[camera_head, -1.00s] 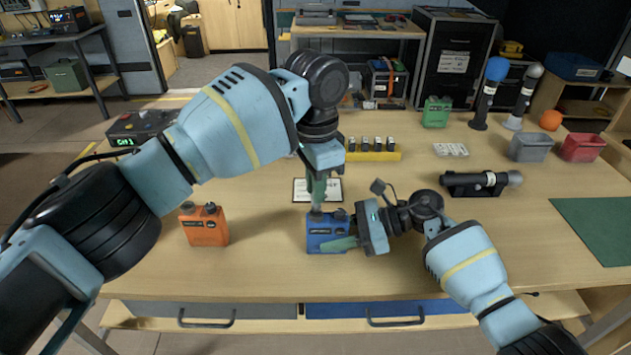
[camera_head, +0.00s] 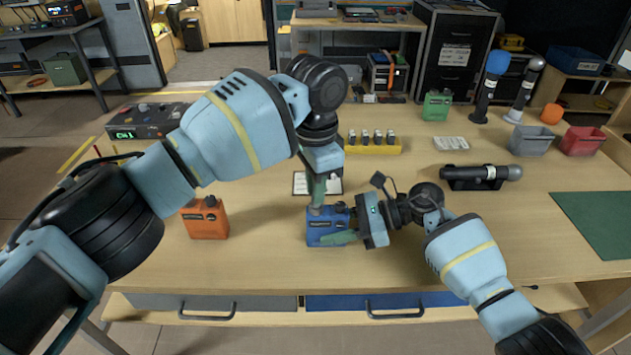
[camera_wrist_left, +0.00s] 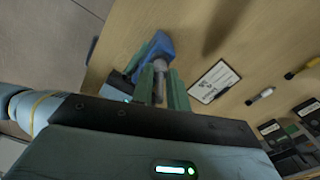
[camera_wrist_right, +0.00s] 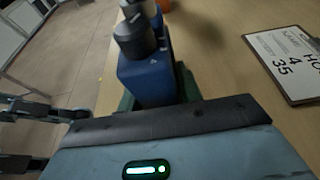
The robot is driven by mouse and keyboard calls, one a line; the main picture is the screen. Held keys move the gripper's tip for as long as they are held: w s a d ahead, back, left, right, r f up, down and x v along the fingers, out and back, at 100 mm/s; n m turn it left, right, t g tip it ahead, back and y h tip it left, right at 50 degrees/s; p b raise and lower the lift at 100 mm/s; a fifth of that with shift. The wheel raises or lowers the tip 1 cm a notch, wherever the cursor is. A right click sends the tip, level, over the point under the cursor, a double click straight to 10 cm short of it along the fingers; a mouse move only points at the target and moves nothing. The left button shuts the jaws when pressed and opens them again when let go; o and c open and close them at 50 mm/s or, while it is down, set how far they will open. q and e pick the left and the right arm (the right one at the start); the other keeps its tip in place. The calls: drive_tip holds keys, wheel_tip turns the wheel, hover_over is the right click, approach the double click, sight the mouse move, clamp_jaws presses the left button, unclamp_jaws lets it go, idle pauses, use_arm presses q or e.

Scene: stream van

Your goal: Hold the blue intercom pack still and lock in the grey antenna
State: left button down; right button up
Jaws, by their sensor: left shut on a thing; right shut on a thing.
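The blue intercom pack (camera_head: 322,224) stands upright near the front middle of the table. My right gripper (camera_head: 340,238) reaches in from the right and is shut on the pack's body. The pack and its dark top knob (camera_wrist_right: 133,35) show close up in the right wrist view. My left gripper (camera_head: 317,203) points down from above and is shut on the grey antenna (camera_wrist_left: 158,82) at the pack's top. The fingers hide most of the antenna. I cannot tell how deep it sits or whether it is locked.
An orange pack (camera_head: 205,217) stands to the left. A printed card (camera_head: 300,184) lies behind the blue pack, and a yellow rack (camera_head: 372,148) stands farther back. A black microphone (camera_head: 480,174) lies on a holder at the right.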

use_arm(q)
drive_tip(key=shift+n, duration=1.6)
drive_tip(key=shift+n, duration=1.6)
drive_tip(key=shift+n, duration=1.5)
drive_tip(key=c, duration=1.3)
unclamp_jaws()
